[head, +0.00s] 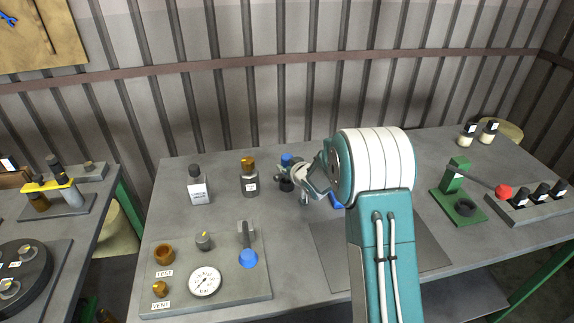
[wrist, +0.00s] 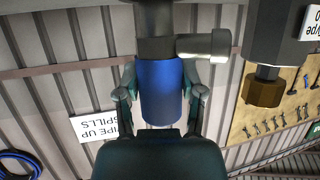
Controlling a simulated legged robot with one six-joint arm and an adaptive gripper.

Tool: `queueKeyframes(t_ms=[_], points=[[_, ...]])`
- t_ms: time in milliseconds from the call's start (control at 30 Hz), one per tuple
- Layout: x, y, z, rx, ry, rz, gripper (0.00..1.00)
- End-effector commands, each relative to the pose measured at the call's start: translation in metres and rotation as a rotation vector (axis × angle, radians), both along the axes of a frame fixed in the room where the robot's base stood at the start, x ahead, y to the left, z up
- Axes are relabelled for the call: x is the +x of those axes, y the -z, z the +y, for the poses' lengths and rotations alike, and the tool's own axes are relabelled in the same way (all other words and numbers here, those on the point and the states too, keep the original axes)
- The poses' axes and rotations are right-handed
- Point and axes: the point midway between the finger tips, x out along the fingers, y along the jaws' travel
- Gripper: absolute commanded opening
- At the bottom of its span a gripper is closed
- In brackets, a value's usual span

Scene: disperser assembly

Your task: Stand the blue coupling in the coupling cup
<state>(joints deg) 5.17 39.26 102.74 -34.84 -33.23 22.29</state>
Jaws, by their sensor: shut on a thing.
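The blue coupling (wrist: 162,92) is a blue cylinder. It stands upright between the fingers of my gripper (wrist: 161,98), which is shut on it. The wrist view is upside down, so the coupling's lower end points to the picture's top. There it meets a dark collar-like part (wrist: 155,48) with a grey cylinder sticking out sideways. I cannot tell whether this is the coupling cup, or whether the coupling sits inside it. In the head view, the coupling's blue top (head: 287,159) shows left of my gripper (head: 291,176), above a dark part (head: 286,185).
A dark bottle with a brown cap (head: 249,177) stands left of my gripper, and a white-labelled bottle (head: 198,187) is farther left. A panel with a gauge (head: 205,281) lies at the front left. A green stand (head: 455,178) is at the right. My arm hides part of the table.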

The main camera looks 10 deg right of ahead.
Motion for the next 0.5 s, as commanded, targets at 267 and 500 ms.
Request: queueKeyframes(t_ms=[267,500], points=[[0.0003,0.0049,0.0001,0.000,0.000,-0.002,0.00],[0.0005,0.0094,0.0001,0.000,0.000,-0.003,0.00]])
